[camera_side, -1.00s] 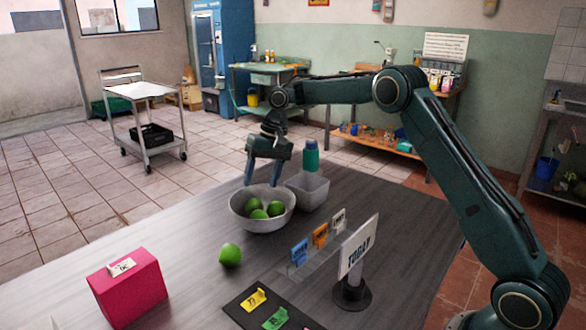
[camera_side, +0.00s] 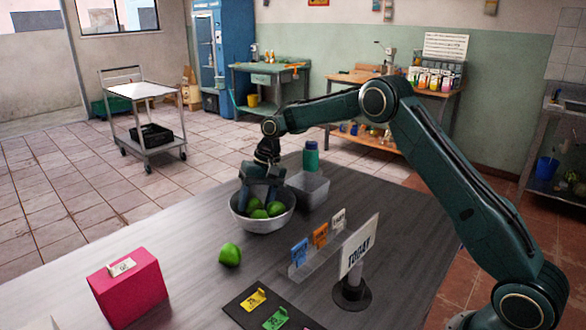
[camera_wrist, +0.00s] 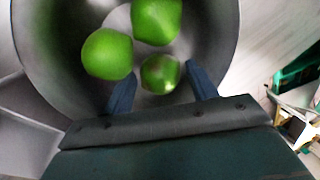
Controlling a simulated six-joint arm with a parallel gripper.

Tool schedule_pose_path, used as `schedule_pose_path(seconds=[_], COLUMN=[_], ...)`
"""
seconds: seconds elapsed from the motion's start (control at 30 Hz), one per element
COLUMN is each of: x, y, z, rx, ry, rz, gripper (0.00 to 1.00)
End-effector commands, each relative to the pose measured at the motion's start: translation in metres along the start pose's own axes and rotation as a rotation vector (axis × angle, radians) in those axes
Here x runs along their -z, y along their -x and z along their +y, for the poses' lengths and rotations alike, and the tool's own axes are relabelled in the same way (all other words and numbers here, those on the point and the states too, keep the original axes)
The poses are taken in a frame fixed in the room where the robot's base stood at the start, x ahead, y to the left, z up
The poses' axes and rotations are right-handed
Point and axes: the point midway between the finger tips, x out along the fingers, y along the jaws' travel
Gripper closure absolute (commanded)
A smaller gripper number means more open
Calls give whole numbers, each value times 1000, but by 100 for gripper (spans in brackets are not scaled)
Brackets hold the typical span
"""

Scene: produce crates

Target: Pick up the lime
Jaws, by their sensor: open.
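Several green limes are in view. One lime (camera_side: 230,254) lies alone on the table, in front of the grey bowl (camera_side: 262,226). Three limes lie inside the bowl and show in the wrist view: an upper one (camera_wrist: 157,18), a left one (camera_wrist: 107,54) and a smaller-looking one (camera_wrist: 161,74) nearest my gripper. My gripper (camera_side: 257,197) is open and points down into the bowl. In the wrist view its fingertips stand on either side of the nearest lime, with gaps. The fingers partly hide the bowl's contents in the side view.
A pale square container (camera_side: 309,190) and a green bottle (camera_side: 311,157) stand just behind and right of the bowl. A pink box (camera_side: 130,290), a tag rack (camera_side: 318,250) and a "TODAY" sign (camera_side: 358,247) stand nearer the front.

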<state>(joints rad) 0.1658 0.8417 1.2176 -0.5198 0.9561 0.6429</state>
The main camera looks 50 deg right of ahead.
Motion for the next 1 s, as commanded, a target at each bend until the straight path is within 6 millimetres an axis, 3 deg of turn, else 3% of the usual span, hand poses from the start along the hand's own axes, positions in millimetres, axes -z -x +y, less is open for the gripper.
schedule_pose_path(seconds=[0.47, 0.5, 0.67, 1.0], x=[0, 0, 0, 0], y=[0, 0, 0, 0], z=[0, 0, 0, 0], rx=[0, 0, 0, 1], ry=[1, 1, 1, 1], rz=[1, 1, 1, 1], gripper=[42, 44, 76, 78])
